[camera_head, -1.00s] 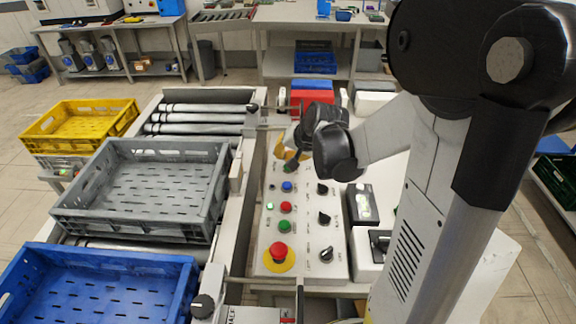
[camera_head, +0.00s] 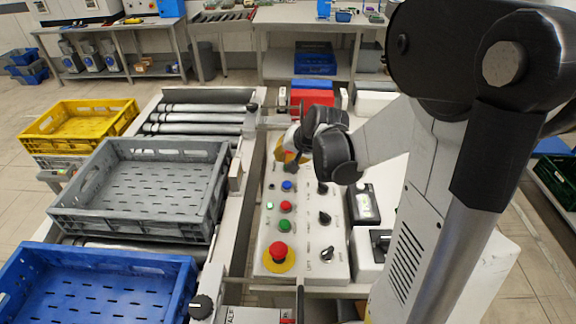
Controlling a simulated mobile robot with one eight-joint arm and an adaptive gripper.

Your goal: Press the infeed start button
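The control panel (camera_head: 306,262) stands right of the conveyor. It bears a blue button (camera_head: 287,185), a red button (camera_head: 286,207), a green button (camera_head: 284,225), a small lit green lamp (camera_head: 270,206) and a red emergency stop (camera_head: 278,252) on a yellow disc. Black knobs line its right side. The labels are too small to read, so I cannot tell which is the infeed start button. My gripper (camera_head: 290,168) points down at the panel's far end, above the blue button in the picture. My wrist partly hides it, and its fingers are too small to judge. Contact cannot be told.
A grey crate (camera_head: 205,205) sits on the conveyor rollers (camera_head: 200,118), with a blue crate (camera_head: 187,275) in front and a yellow crate (camera_head: 125,112) at the far left. A red bin (camera_head: 312,98) stands behind the panel. Grey boxes stand right of the panel.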

